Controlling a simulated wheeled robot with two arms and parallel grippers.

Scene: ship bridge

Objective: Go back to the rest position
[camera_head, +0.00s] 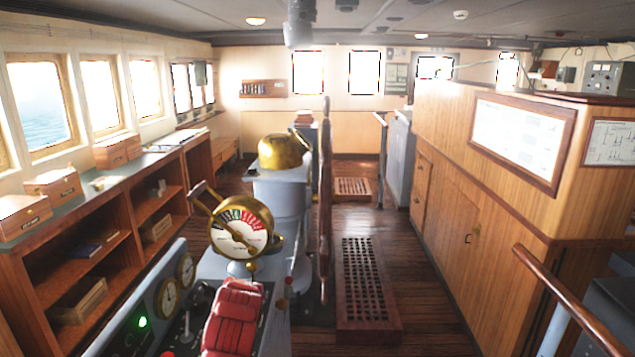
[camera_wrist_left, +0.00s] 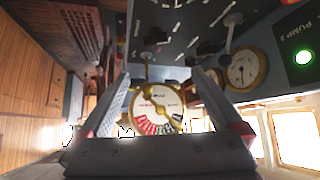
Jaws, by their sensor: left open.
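In the left wrist view my left gripper (camera_wrist_left: 162,82) is open, its two grey fingers apart with nothing held between them. That view is upside down. Beyond the fingers is the brass-rimmed engine telegraph (camera_wrist_left: 157,106) with its white, red and green dial. In the head view the telegraph (camera_head: 241,229) stands on the grey console (camera_head: 222,268), with its handle out to the upper left. Whether the left gripper touches anything cannot be told, but no contact shows.
A gauge panel with a lit green lamp (camera_head: 142,322) and a red ribbed block (camera_head: 235,318) are at the front of the console. A ship's wheel (camera_head: 325,200) stands behind. Wooden shelves (camera_head: 85,265) line the left; a wooden cabinet (camera_head: 470,205) and handrail (camera_head: 565,300) the right.

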